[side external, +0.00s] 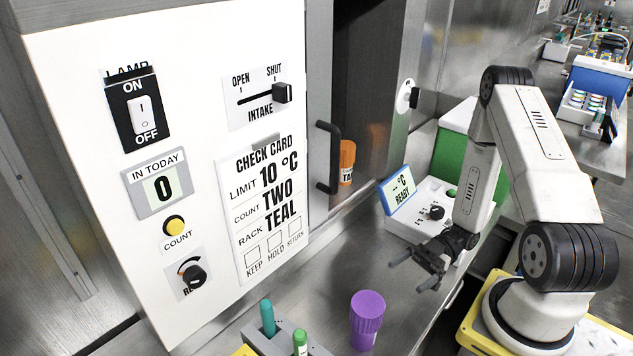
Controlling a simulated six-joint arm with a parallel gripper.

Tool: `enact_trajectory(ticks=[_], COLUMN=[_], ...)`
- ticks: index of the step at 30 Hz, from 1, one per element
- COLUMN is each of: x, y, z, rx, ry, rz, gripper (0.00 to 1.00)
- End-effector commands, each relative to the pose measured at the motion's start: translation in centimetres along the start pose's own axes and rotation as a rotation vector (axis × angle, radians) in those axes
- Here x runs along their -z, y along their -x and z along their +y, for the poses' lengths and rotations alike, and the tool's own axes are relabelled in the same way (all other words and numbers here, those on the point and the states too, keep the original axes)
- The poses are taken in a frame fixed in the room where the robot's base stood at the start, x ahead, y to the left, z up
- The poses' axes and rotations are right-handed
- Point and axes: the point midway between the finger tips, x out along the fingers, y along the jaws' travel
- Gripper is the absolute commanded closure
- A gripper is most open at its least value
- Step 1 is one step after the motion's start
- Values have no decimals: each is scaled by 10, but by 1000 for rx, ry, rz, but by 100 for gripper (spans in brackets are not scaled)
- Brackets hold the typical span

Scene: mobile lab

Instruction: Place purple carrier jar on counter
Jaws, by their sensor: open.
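The purple jar (367,318) stands upright at the bottom centre, on or beside the front part of the steel counter (327,285); its base is near the picture's lower edge. My gripper (413,272) is open and empty, above the counter, up and to the right of the purple jar and apart from it.
A white panel (215,200) with switches and a check card fills the left. An orange jar (347,162) stands in the open cabinet. A white device with a blue-edged display (398,190) sits behind my gripper. A grey rack (285,340) holds teal and green markers.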

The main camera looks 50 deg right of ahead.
Motion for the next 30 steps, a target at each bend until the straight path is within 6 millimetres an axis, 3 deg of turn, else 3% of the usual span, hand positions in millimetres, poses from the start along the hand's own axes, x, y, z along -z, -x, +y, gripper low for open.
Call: enact_trajectory(ticks=[5, 16, 24, 30], x=[-4, -10, 9, 32], y=[-5, -11, -5, -2], z=[21, 107, 151, 163], rx=[-49, -318, -569, -756], ry=[13, 26, -32, -129], rz=[-116, -573, -849, -993], gripper=[0, 0, 0, 0])
